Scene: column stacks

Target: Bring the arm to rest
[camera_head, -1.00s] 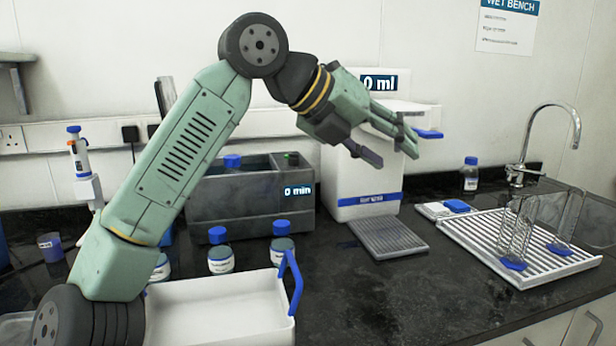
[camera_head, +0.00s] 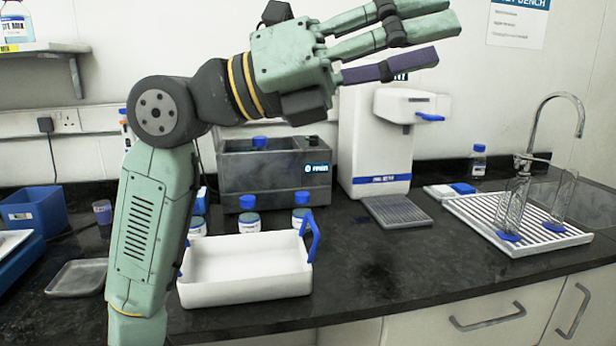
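My arm rises from the lower left of the head view and bends at the elbow. My gripper (camera_head: 425,30) is high up, in front of the wall and the white dispenser. Its fingers point right and stand apart, with nothing between them. It is well above the bench and touches nothing.
A white tray with a blue handle (camera_head: 246,289) stands empty at the bench front, right of my arm. Behind are several blue-capped bottles (camera_head: 249,222), a grey water bath (camera_head: 272,180) and the white dispenser (camera_head: 372,140). A drying rack (camera_head: 520,235) is at right. The centre-right bench is clear.

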